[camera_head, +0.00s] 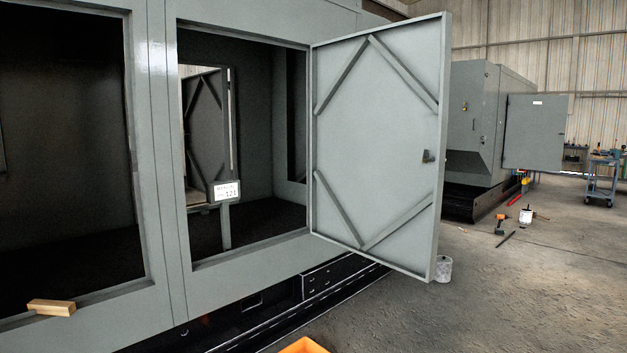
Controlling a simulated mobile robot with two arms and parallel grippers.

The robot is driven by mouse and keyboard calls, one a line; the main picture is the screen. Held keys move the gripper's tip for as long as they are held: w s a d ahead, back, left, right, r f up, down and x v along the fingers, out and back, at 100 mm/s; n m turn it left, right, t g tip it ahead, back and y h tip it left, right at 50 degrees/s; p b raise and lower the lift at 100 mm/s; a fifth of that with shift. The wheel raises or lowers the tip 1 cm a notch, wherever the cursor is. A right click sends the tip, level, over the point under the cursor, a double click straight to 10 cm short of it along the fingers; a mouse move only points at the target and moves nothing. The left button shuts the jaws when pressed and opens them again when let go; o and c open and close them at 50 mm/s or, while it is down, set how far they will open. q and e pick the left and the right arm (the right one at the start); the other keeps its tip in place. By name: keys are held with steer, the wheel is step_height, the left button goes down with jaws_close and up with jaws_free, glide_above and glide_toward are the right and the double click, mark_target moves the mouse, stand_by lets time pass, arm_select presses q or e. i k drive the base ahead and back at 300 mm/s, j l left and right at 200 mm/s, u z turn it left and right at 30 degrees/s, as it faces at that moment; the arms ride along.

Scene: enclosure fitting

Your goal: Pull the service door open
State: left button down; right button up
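The grey service door (375,150) stands wide open, swung out to the right of its opening in the large grey enclosure (165,180). Its inner face shows, with diagonal braces at the corners. A small dark latch (428,156) sits near its free right edge. The opening beside it shows a dark interior and, through it, another braced door (205,130) on the far side. Neither of my grippers is in view.
A wooden block (51,307) lies on the sill of the left opening. A white bucket (443,269) stands on the floor by the door's lower corner. An orange object (303,346) shows at the bottom edge. Another enclosure (480,125), tools and a cart (601,180) stand farther right. The right foreground floor is clear.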

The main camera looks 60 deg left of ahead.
mark_target(379, 98)
steer(key=i+j+u, duration=0.2)
steer(key=i+u, duration=0.2)
steer(key=i, duration=0.6)
steer(key=i+l+u, duration=0.15)
steer(key=i+u, duration=0.3)
steer(key=i, duration=0.55)
